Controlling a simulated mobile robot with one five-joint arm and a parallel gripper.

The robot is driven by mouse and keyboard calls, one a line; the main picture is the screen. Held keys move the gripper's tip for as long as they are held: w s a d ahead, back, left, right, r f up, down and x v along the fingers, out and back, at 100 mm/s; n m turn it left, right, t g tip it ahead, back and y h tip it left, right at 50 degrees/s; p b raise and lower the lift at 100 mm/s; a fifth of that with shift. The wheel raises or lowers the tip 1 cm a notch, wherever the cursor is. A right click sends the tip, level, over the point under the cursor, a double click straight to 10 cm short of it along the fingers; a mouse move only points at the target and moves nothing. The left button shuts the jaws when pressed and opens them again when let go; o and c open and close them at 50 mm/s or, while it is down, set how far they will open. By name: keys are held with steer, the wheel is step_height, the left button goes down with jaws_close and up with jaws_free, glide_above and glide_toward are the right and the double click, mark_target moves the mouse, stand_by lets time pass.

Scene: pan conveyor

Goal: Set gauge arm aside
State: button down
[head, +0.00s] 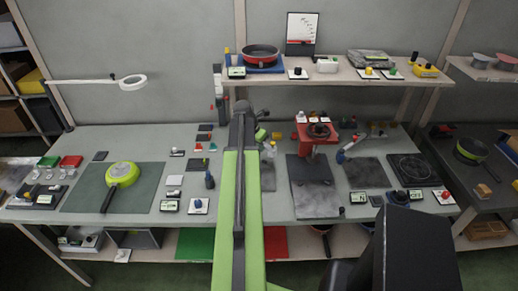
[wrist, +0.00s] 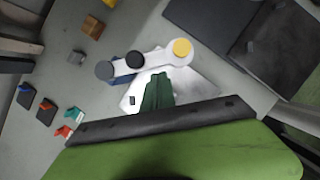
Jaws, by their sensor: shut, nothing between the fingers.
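The gauge arm (wrist: 152,60) shows in the wrist view as a pale jointed link. It has a yellow round cap at its right end, a black cap in the middle and a grey disc at its left end. A blue part and a white plate show beneath it. My gripper (wrist: 157,80) has its dark green fingers together and empty. The fingertips appear just below the link in the picture, over the white plate; I cannot tell whether they touch it. In the head view, my green arm reaches over the bench and hides the fingertips.
A brown block (wrist: 92,27) and several small tiles lie left in the wrist view; dark mats (wrist: 205,18) lie upper right. In the head view, a green pan (head: 122,173) sits left, a red stand (head: 318,135) sits right, and a loaded shelf (head: 335,76) stands behind.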

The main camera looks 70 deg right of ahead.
steer(key=shift+s+d, duration=0.45)
steer(key=shift+d, duration=0.35)
steer(key=shift+s+d, duration=0.45)
steer(key=shift+d, duration=0.3)
steer(key=shift+s+d, duration=0.2)
steer(key=shift+d, duration=0.3)
steer(key=shift+s+d, duration=0.15)
steer(key=shift+d, duration=0.3)
steer(key=shift+a, duration=0.45)
steer(key=a, duration=0.3)
steer(key=shift+s+a, duration=0.1)
steer(key=shift+s, duration=0.15)
steer(key=p, duration=0.9)
glide_toward(268, 149)
steer(key=shift+s+a+r, duration=0.15)
steer(key=shift+s+r, duration=0.25)
steer(key=shift+s, duration=0.1)
steer(key=shift+s+a+r, duration=0.15)
steer(key=shift+s+r, duration=0.25)
steer(key=shift+s, duration=0.1)
